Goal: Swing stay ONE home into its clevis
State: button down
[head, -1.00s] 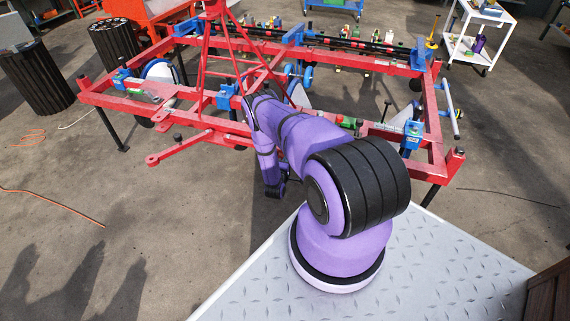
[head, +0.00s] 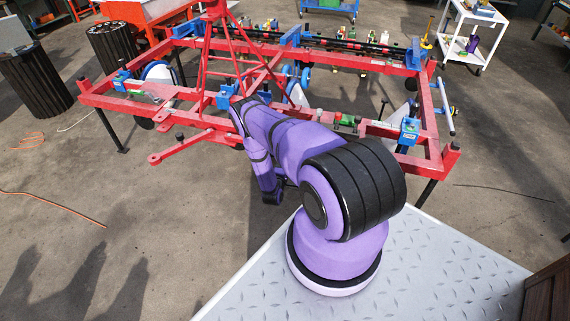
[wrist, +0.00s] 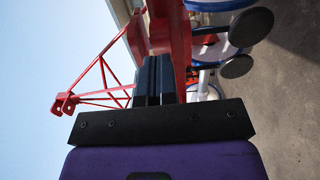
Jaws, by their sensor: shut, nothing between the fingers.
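My gripper (wrist: 153,62) shows in the wrist view with its dark fingers together and nothing between them. A red beam (wrist: 180,45) of the planter frame lies just beyond and beside the fingers; whether they touch cannot be told. In the head view my arm hides the gripper. A red bar with an eye at its end (head: 178,150) sticks out from the front of the red planter frame (head: 88,97), swung out toward the left. It looks like a stay, but no label shows which one. I cannot make out its clevis for certain.
Wheels with black discs (wrist: 250,27) stand beside the beam in the wrist view. A red lattice mast (head: 202,75) rises from the frame. A white cart (head: 467,45) stands at the back right, and dark ribbed bins (head: 38,80) at the left.

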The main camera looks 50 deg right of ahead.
jog(key=v, duration=0.8)
jog(key=shift+a, duration=0.3)
